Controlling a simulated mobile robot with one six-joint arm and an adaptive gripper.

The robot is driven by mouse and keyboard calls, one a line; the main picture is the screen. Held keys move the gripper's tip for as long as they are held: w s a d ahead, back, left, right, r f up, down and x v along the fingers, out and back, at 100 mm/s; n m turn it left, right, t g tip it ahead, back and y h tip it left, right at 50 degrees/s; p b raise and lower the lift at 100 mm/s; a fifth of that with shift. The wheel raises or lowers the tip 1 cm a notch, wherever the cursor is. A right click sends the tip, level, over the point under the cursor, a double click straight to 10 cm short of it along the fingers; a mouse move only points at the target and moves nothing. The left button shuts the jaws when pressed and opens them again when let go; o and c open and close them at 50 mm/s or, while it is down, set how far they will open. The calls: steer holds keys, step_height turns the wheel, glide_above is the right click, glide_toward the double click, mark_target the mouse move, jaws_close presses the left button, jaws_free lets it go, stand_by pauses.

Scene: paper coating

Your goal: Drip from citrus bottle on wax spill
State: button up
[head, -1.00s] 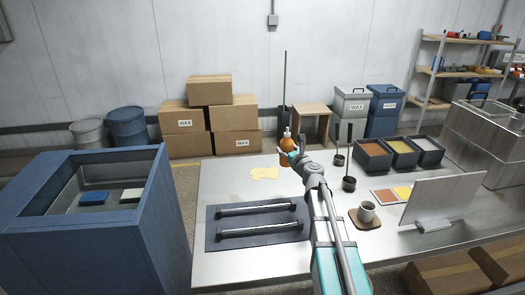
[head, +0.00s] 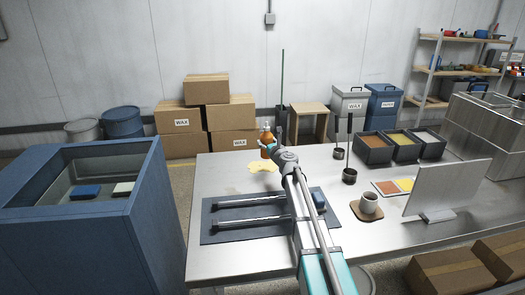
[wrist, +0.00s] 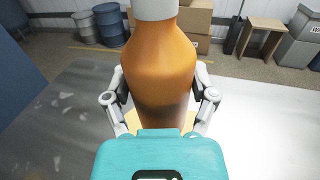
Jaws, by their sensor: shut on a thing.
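The orange citrus bottle (head: 267,142) with a pale cap is held upright in my gripper (head: 273,151). In the wrist view the bottle (wrist: 160,65) fills the middle, with a finger of my gripper (wrist: 160,105) on each side of it. The yellow wax spill (head: 262,167) lies flat on the metal table, just below the bottle in the head view. In the wrist view a little of the wax spill (wrist: 183,122) shows behind the bottle's lower part. The bottle's base is hidden, so its height above the table is hard to tell.
A dark mat (head: 224,237) with two metal bars lies in front of the spill. A cup (head: 368,203), dark ladles (head: 349,175) and several black trays (head: 409,146) stand to the right. The blue tank (head: 145,210) is at the left. The table left of the spill is clear.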

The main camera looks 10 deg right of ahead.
steer(key=shift+w+a+f+b, duration=0.2)
steer(key=shift+w+a+f, duration=0.15)
steer(key=shift+w, duration=0.25)
steer(key=shift+w+a+f+b, duration=0.15)
steer(key=shift+w+a+f, duration=0.1)
steer(key=shift+w+f, duration=0.25)
steer(key=shift+r, duration=0.15)
steer(key=shift+d, duration=0.15)
steer(key=d+f+n, duration=0.1)
steer(key=d+n, duration=0.1)
steer(key=n, duration=0.2)
steer(key=d+n+g+h, duration=0.1)
steer(key=d+n, duration=0.2)
steer(key=n, duration=0.1)
steer(key=d+f+n, duration=0.1)
steer(key=d+n, duration=0.2)
steer(key=n, duration=0.1)
steer(key=shift+w+f+n+h, duration=0.3)
steer(key=shift+w+n+h, duration=0.1)
steer(key=shift+d+f+n+h+b, duration=0.25)
steer(key=shift+f+n+h+b, duration=0.4)
steer(key=shift+n, duration=0.55)
steer(key=shift+a+f+n+h, duration=0.15)
steer(key=shift+n+h, duration=0.1)
steer(key=shift+n, duration=1.45)
